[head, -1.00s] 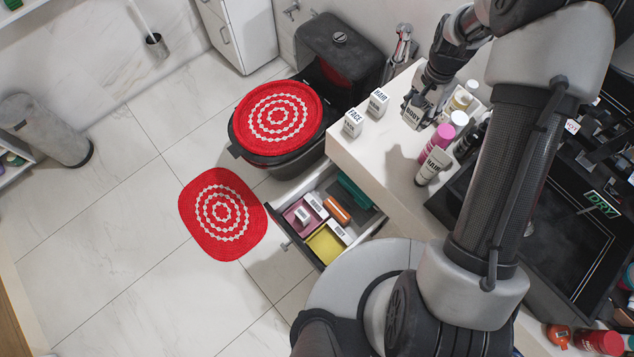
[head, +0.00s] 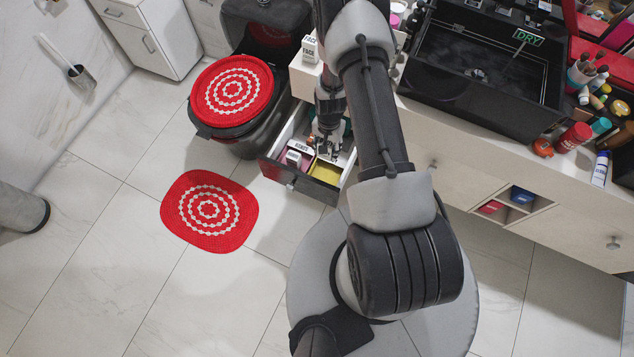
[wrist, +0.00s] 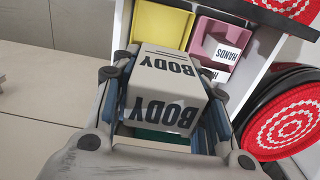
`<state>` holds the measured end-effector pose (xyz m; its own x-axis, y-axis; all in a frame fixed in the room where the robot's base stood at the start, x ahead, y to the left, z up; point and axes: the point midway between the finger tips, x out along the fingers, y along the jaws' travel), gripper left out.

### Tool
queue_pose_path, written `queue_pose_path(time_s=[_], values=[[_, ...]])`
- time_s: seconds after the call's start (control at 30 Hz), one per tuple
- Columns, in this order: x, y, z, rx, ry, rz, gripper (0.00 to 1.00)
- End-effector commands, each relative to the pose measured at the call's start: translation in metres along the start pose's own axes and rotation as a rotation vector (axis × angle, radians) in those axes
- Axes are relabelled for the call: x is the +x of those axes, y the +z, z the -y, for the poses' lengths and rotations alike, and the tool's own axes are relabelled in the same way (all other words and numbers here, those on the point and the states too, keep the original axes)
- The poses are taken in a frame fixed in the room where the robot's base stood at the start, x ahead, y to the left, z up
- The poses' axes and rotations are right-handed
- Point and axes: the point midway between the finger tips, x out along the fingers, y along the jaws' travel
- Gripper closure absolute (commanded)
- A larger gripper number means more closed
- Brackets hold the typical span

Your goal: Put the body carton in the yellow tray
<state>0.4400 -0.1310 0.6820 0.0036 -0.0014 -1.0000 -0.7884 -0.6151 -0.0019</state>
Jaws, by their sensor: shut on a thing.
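The body carton (wrist: 168,88), a white box with "BODY" in black letters, sits between the fingers of my gripper (wrist: 168,72) in the wrist view. My gripper is shut on it. In the head view my gripper (head: 325,148) points down over the open drawer, and the carton cannot be made out clearly there. The yellow tray (head: 325,173) lies in the front part of the drawer. It also shows in the wrist view (wrist: 161,24), just beyond the carton, with its visible floor bare.
The open drawer (head: 316,188) also holds a pink tray (wrist: 206,44) with a white "HANDS" carton (wrist: 227,54). A green tray (wrist: 155,139) shows under the carton.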

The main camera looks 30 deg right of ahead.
Motion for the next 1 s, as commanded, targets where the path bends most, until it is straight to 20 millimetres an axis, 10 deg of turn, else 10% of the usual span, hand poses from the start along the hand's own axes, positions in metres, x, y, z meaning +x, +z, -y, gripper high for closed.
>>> queue_pose_path(time_s=[0.5, 1.0], values=[[0.133, 0.001, -0.001, 0.0, 0.002, 0.002, 0.85], [0.188, 0.001, -0.001, 0.0, 0.001, 0.002, 0.85]])
